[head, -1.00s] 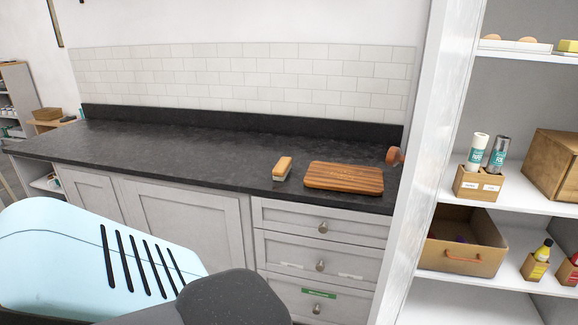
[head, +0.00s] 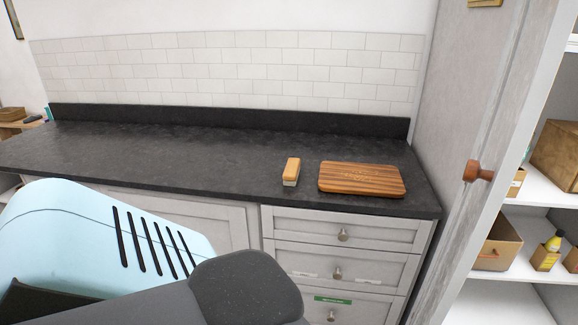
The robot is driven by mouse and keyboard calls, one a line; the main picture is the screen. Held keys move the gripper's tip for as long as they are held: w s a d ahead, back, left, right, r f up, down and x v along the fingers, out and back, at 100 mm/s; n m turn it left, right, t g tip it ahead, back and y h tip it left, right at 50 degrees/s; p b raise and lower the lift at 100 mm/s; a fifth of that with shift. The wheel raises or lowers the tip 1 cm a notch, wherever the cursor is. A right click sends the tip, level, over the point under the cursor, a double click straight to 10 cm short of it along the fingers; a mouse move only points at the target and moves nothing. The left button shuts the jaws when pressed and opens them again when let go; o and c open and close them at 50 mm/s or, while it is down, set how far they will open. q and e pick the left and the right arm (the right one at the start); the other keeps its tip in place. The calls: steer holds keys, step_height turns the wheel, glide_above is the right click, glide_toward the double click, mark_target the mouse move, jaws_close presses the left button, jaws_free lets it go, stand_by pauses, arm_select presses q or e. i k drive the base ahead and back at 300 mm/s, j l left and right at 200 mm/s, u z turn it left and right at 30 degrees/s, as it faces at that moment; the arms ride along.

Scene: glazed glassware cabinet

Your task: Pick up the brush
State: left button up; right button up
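The brush (head: 291,171) lies on the dark countertop (head: 190,160), near its front edge. It has an orange-brown wooden back and pale bristles underneath. It sits just left of a striped wooden board, with a small gap between them. Part of my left arm fills the lower left of the head view, in front of the cabinets and well short of the brush. Neither of my grippers' fingers can be seen.
The striped wooden board (head: 362,179) lies on the counter. Grey drawers (head: 340,236) with round knobs are below. A cabinet door with a wooden knob (head: 478,171) stands at right, before shelves with a cardboard bin (head: 497,246). The counter's left part is clear.

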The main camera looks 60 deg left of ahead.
mark_target(293, 167)
steer(key=k+j, duration=0.1)
steer(key=j, duration=0.35)
steer(key=k+j, duration=0.1)
steer(key=j, duration=0.35)
steer(key=k+j+z, duration=0.1)
steer(key=j, duration=0.35)
steer(key=k+j, duration=0.1)
steer(key=j, duration=0.35)
